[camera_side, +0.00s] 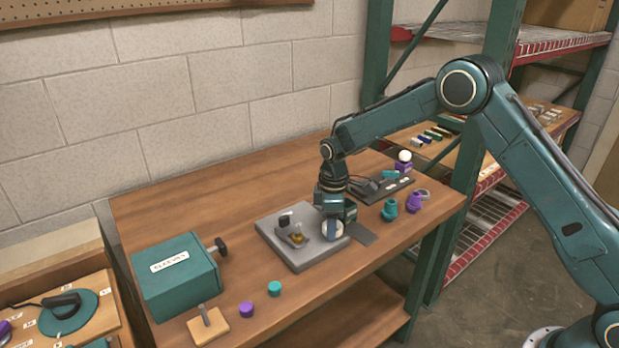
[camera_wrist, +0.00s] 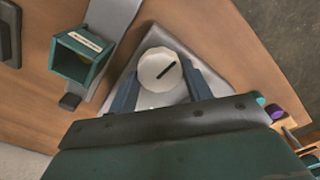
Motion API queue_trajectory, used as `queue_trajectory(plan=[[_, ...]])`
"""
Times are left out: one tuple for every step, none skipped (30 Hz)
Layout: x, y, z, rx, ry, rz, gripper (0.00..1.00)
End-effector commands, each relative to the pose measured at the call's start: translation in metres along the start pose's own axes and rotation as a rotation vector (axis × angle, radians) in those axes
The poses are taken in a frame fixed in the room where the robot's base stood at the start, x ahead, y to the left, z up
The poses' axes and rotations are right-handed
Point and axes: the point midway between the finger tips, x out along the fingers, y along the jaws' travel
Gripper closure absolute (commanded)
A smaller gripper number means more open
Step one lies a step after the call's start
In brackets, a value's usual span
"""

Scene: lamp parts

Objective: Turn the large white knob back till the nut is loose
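The large white knob (camera_wrist: 158,70) is round and pale with a dark line on its face, pointing up and right in the wrist view. In the side view the white knob (camera_side: 325,231) stands at the right part of a grey base plate (camera_side: 302,262), partly covered by a finger. My gripper (camera_side: 332,228) is down at the knob. In the wrist view my gripper (camera_wrist: 160,84) has one blue finger on each side of the knob, their tips seeming to touch its rim. The nut cannot be made out clearly; a small brass-coloured part (camera_side: 298,238) shows left of the knob.
A teal box (camera_side: 177,275) labelled "SLEEVES" stands at the left of the table. Purple (camera_side: 246,310) and teal (camera_side: 274,288) caps lie near the front edge. Teal (camera_side: 389,210) and purple (camera_side: 414,202) parts stand right of the plate. The table behind the plate is clear.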

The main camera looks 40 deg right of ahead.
Motion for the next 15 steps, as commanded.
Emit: queue_trajectory(plan=[[-0.001, 0.0002, -0.0009, -0.001, 0.002, 0.002, 0.4], [-0.0009, 0.0001, -0.0008, 0.0, 0.002, 0.002, 0.34], [-0.0007, 0.0, -0.0005, 0.0, 0.001, 0.001, 0.32], [-0.0006, 0.0, -0.0004, 0.0, 0.0, 0.001, 0.32], [-0.0004, -0.0001, -0.0002, 0.0, 0.0, 0.0, 0.32], [-0.0003, -0.0002, 0.0, 0.001, -0.001, 0.0, 0.32], [-0.0001, -0.0002, 0.0001, 0.001, -0.001, 0.0, 0.32], [-0.0001, -0.0003, 0.0002, 0.001, -0.001, -0.001, 0.32], [0.0, -0.0003, 0.0004, 0.001, -0.002, -0.001, 0.32], [0.0001, -0.0003, 0.0005, 0.002, -0.002, -0.001, 0.32], [0.0, -0.0003, 0.0005, 0.002, -0.002, -0.001, 0.32], [-0.0004, -0.0003, 0.0006, 0.002, -0.003, -0.001, 0.32], [-0.0009, -0.0003, 0.0006, 0.002, -0.003, -0.001, 0.32], [-0.0016, -0.0003, 0.0006, 0.002, -0.003, -0.001, 0.32], [-0.0031, -0.0003, 0.0006, 0.002, -0.002, -0.001, 0.32]])
